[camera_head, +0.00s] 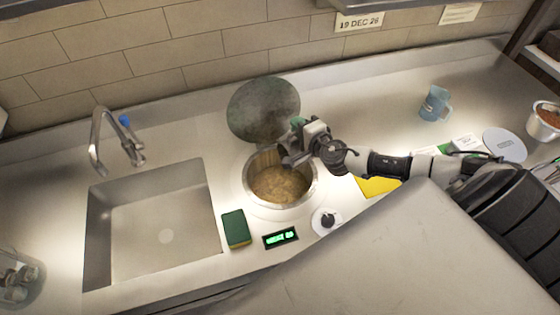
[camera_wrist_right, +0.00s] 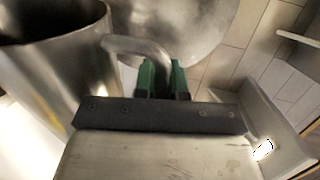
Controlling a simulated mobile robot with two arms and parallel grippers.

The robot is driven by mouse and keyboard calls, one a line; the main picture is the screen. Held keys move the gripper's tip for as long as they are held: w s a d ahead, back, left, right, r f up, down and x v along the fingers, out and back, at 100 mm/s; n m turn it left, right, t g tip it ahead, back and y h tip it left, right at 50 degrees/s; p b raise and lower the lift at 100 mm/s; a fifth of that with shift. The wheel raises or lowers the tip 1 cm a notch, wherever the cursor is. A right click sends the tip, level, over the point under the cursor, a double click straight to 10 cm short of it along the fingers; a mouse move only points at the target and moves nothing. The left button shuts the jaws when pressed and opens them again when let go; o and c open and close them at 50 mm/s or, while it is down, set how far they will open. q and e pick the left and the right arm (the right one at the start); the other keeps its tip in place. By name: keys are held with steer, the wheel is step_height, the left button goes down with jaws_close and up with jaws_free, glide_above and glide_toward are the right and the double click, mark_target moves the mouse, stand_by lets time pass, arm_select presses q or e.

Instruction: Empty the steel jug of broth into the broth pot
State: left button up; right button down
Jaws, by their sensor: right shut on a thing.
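The broth pot (camera_head: 279,187) is a round steel well sunk in the counter, with brown broth in it. Its round lid (camera_head: 262,108) stands open behind it. My right gripper (camera_head: 297,133) is above the pot's back right rim. In the right wrist view the green fingers of this gripper (camera_wrist_right: 162,78) are shut on the handle of the steel jug (camera_wrist_right: 65,75). The jug's inside looks dark, and I cannot see whether broth is in it. In the head view the jug is mostly hidden by the gripper, and its tilt is unclear. My left gripper is out of view.
A sink (camera_head: 150,225) with a tap (camera_head: 110,140) lies left of the pot. A green sponge (camera_head: 236,228), a lit display (camera_head: 281,238) and a knob (camera_head: 325,221) sit in front. A blue jug (camera_head: 434,104) stands at the back right.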

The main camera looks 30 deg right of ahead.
mark_target(285, 142)
steer(key=shift+a+r+p, duration=0.3)
steer(key=shift+p, duration=0.2)
steer(key=shift+a+r+n+p, duration=0.1)
steer(key=shift+a+n+p, duration=0.25)
steer(key=shift+a+n, duration=0.25)
steer(key=shift+a+r+n+h, duration=0.15)
steer(key=shift+a+n+h, duration=0.15)
steer(key=shift+a+n, duration=0.3)
steer(key=shift+a+r+n+h, duration=0.1)
steer(key=shift+a+n+h, duration=0.25)
steer(key=shift+a, duration=0.45)
steer(key=shift+f, duration=0.1)
